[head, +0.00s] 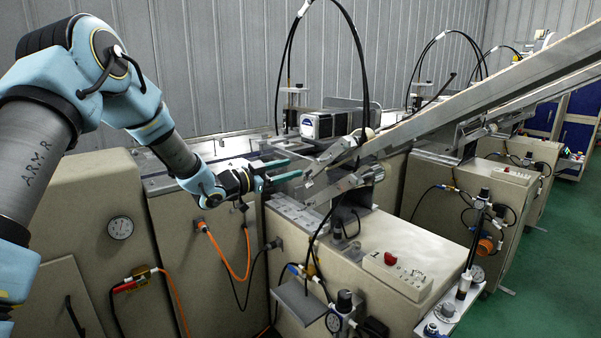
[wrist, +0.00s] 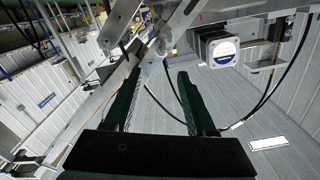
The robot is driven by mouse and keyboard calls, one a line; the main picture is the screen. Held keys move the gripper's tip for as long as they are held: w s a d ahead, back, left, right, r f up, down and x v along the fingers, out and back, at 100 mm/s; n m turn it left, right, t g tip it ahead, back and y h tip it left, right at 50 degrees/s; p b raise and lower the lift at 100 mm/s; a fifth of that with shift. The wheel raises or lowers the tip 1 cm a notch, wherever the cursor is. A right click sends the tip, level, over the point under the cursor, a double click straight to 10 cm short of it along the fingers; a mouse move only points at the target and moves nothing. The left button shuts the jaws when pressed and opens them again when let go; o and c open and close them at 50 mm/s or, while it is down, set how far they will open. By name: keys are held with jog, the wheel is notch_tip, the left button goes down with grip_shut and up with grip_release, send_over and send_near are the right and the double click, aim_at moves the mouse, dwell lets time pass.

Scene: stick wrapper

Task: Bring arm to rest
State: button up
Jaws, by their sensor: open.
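My arm reaches in from the left in the head view, with light blue links and a grey section. My gripper (head: 292,168) is held out over the near machine, beside the metal brackets under the sloping chute. Its two dark green fingers also show in the wrist view (wrist: 158,85). They stand apart with nothing between them. Behind the fingers are a metal bracket and a wall. Whether a finger touches the bracket cannot be told.
The sloping metal chute (head: 480,90) rises to the right. A motor (head: 325,124) sits behind my gripper, with black cables looping above. The beige machine (head: 370,262) with a red switch (head: 390,258) stands below. The green floor (head: 545,270) is clear at right.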

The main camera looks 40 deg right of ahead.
jog(key=shift+a, duration=0.75)
jog(key=w+a+f+n+t+y, duration=0.2)
jog(key=w+a+n+t+y, duration=0.2)
jog(key=w+a, duration=0.5)
jog(key=w+a+f+n+t+y, duration=0.1)
jog(key=w+a+n+t+y, duration=0.35)
jog(key=a, duration=0.95)
jog(key=s+a+f+n+y, duration=0.25)
jog(key=a+n+y, duration=0.35)
jog(key=a, duration=1.2)
jog(key=s+a+f+n+g+y, duration=0.1)
jog(key=s+a+n+g+y, duration=0.2)
jog(key=s+a, duration=1.2)
jog(key=s+n+g, duration=0.3)
jog(key=shift+s+a+f, duration=0.2)
jog(key=shift+s+f, duration=0.1)
jog(key=shift+s, duration=0.1)
